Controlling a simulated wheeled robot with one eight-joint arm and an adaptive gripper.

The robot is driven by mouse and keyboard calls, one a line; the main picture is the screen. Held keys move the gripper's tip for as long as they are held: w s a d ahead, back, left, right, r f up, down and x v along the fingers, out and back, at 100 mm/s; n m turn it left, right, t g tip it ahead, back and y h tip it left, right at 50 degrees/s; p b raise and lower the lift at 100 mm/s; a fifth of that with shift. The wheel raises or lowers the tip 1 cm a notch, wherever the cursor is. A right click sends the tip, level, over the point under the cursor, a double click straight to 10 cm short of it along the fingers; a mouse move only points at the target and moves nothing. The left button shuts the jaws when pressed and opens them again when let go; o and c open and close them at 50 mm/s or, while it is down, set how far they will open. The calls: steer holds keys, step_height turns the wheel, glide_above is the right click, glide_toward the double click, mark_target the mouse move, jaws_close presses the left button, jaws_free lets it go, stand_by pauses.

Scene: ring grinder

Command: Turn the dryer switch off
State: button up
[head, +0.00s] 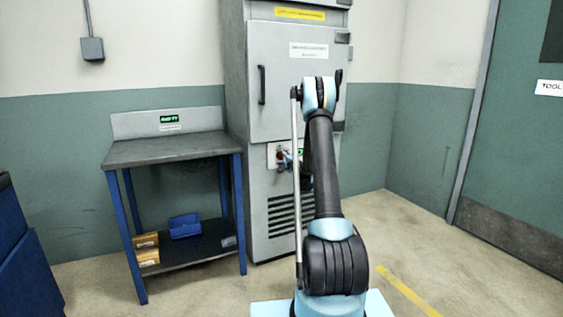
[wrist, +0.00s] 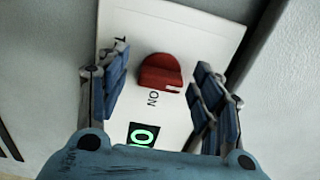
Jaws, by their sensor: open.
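The dryer is the tall grey cabinet (head: 272,110) at the back wall in the head view. Its switch panel, a white plate (wrist: 190,22), fills the middle of the wrist view. The switch is a red knob (wrist: 160,70) on that plate, with a small pale mark on its lower right edge. The printed word ON sits just below it. A green-lit display (wrist: 143,134) lies lower on the plate. My gripper (wrist: 161,64) is open, one blue-padded finger on each side of the knob, with visible gaps. In the head view my arm partly hides the panel.
A grey-topped workbench (head: 170,150) with blue legs stands left of the dryer, bins on its lower shelf. A dark blue cabinet (head: 25,265) is at the left edge. A green door (head: 515,130) is at right. Floor right of my arm is clear.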

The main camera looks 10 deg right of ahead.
steer(key=v, duration=1.2)
steer(key=shift+a, duration=0.1)
steer(key=s+a+r+n+g+y, duration=0.2)
steer(key=s+a+r+n+g, duration=0.2)
steer(key=s+a+r+n, duration=0.35)
steer(key=s+a+r+n+g, duration=0.1)
steer(key=s+a+g, duration=0.1)
steer(key=s, duration=0.6)
steer(key=s+a+r+n+g, duration=0.1)
steer(key=s+a+g, duration=0.1)
steer(key=s, duration=0.6)
steer(key=s+d+f+n+g+h, duration=0.1)
steer(key=s+d+f+g+h, duration=0.1)
steer(key=s, duration=1)
steer(key=s+d+f+n+g+h, duration=0.2)
steer(key=s+f, duration=0.3)
steer(key=s, duration=0.8)
steer(key=s+d+f+n+g+h, duration=0.2)
steer(key=s+d+f+g+h, duration=0.1)
steer(key=s, duration=0.9)
steer(key=shift+d+f+h, duration=0.3)
steer(key=shift+d+f, duration=0.15)
steer(key=shift+d, duration=0.2)
